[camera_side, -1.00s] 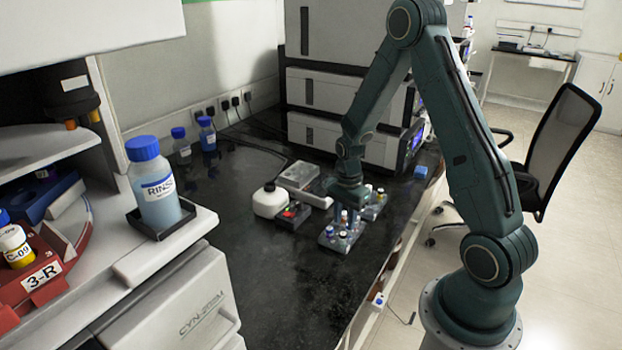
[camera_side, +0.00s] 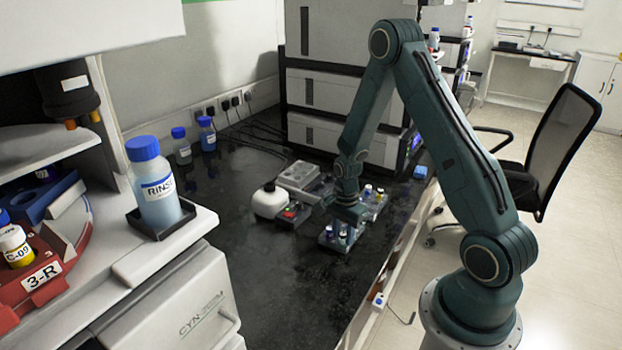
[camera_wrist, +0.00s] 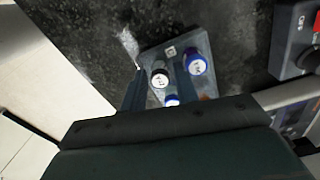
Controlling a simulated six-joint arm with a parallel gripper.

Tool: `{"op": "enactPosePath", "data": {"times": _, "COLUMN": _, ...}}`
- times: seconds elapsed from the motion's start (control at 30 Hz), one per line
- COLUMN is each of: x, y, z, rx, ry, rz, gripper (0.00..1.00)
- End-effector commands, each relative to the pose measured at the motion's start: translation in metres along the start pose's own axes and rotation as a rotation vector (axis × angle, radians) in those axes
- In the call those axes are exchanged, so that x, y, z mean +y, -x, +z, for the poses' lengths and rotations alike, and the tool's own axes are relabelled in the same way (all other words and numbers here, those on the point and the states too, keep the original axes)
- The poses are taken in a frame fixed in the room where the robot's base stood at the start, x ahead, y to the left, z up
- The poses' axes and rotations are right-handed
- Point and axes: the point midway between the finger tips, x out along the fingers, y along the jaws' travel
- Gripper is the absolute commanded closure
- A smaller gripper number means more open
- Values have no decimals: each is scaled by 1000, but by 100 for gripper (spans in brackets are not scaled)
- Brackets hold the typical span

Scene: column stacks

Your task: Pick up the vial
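Several capped vials stand upright in a grey rack (camera_side: 326,243) on the dark bench. The rack also shows in the wrist view (camera_wrist: 150,54). There, a vial with a white, black-ringed cap (camera_wrist: 159,77) sits between the two fingers of my gripper (camera_wrist: 159,80), with a gap visible on each side. A blue-capped vial (camera_wrist: 197,63) stands just right of the right finger. Another blue-and-white cap (camera_wrist: 171,100) is partly hidden by my gripper. In the side view my gripper (camera_side: 347,220) is low over the rack, pointing down, and hides part of it. Which vial is meant cannot be told.
A second rack with vials (camera_side: 372,200) stands right behind. Large instruments (camera_side: 330,90) close off the back. The front bench (camera_side: 290,290) is clear.

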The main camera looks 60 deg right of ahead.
Motion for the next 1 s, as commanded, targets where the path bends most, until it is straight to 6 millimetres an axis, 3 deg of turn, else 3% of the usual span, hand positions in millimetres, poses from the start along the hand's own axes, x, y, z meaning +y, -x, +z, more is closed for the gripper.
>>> {"op": "enactPosePath", "data": {"times": 0.4, "x": 0, "y": 0, "z": 0, "rx": 0, "ry": 0, "rz": 0, "gripper": 70}}
{"op": "enactPosePath", "data": {"times": 0.43, "x": 0, "y": 0, "z": 0, "rx": 0, "ry": 0, "rz": 0, "gripper": 72}}
{"op": "enactPosePath", "data": {"times": 0.6, "x": 0, "y": 0, "z": 0, "rx": 0, "ry": 0, "rz": 0, "gripper": 100}}
{"op": "enactPosePath", "data": {"times": 1.0, "x": 0, "y": 2, "z": 0, "rx": 0, "ry": 0, "rz": -1, "gripper": 100}}
